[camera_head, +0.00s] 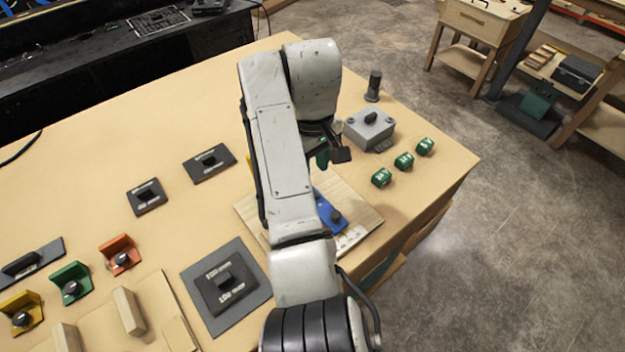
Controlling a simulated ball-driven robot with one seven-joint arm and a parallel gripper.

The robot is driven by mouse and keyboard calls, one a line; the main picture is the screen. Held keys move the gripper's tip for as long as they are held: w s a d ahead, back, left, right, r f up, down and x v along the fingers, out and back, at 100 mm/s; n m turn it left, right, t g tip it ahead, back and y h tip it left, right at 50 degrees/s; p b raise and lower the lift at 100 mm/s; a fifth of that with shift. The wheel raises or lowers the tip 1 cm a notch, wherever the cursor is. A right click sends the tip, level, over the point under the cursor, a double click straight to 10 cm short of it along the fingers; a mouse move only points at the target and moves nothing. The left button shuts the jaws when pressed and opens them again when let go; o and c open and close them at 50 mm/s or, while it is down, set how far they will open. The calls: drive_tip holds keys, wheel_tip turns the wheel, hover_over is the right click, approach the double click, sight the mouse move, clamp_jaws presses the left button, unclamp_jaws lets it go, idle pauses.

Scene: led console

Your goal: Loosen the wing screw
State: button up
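My arm reaches from the bottom of the picture over the wooden table, and its end bends down behind the white links. My gripper (332,152) shows only in part, as dark pieces beside the arm; whether its fingers are apart is hidden. A grey box (371,133) stands just right of my gripper, apart from it in the picture. A dark wing-shaped knob (371,118) sits on its top and looks like the wing screw. A green piece (322,157) shows partly by my gripper; I cannot tell whether it is held.
A wooden board (363,208) with a blue part (327,213) lies partly under my arm. Green blocks (403,161) and a dark post (373,86) stand near the box. Black plates (209,163) and coloured brackets (120,256) lie left. The table's right edge is near the blocks.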

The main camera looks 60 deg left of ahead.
drive_tip(key=shift+r, duration=1.55)
